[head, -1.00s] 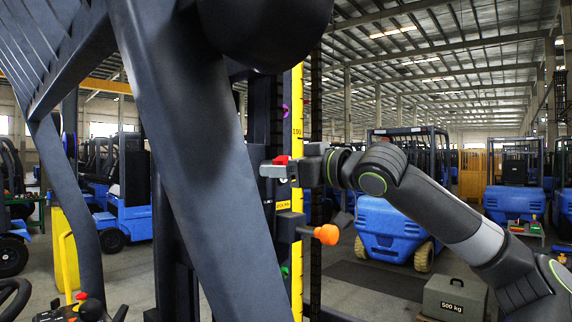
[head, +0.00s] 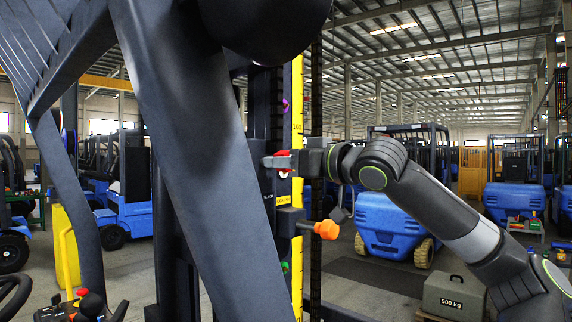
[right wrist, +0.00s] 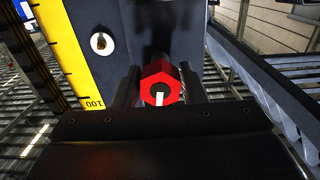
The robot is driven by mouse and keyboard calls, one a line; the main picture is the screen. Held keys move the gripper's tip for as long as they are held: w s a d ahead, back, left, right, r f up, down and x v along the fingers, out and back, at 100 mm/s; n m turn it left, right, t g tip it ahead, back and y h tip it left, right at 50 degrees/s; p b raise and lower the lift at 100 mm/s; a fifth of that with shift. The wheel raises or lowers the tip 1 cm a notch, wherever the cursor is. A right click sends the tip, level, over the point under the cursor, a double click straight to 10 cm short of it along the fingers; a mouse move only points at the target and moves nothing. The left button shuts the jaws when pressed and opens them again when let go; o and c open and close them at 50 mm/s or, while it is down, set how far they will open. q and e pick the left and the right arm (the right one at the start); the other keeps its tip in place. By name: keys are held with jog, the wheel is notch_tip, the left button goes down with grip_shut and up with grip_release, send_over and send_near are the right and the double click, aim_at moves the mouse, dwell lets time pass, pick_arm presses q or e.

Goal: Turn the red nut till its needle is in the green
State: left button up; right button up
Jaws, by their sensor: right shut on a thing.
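In the head view, part of the red nut (head: 283,153) shows at the jaws of my right gripper (head: 280,163), beside the yellow scale. I cannot make out a needle or its green zone. My left gripper is not in view.
A yellow scale strip (head: 297,90) runs up the dark mast. Below my right gripper, an orange knob (head: 326,230) sticks out on a dark block. A grey 500 kg weight (head: 453,297) stands on the right. Blue forklifts (head: 392,222) stand behind.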

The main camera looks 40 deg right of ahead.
jog(key=m, duration=0.4)
jog(key=shift+b, duration=0.4)
jog(key=shift+m+b, duration=0.45)
jog(key=shift+m, duration=2.05)
jog(key=shift+r, duration=0.1)
jog(key=o, duration=1)
jog(key=shift+s, duration=0.1)
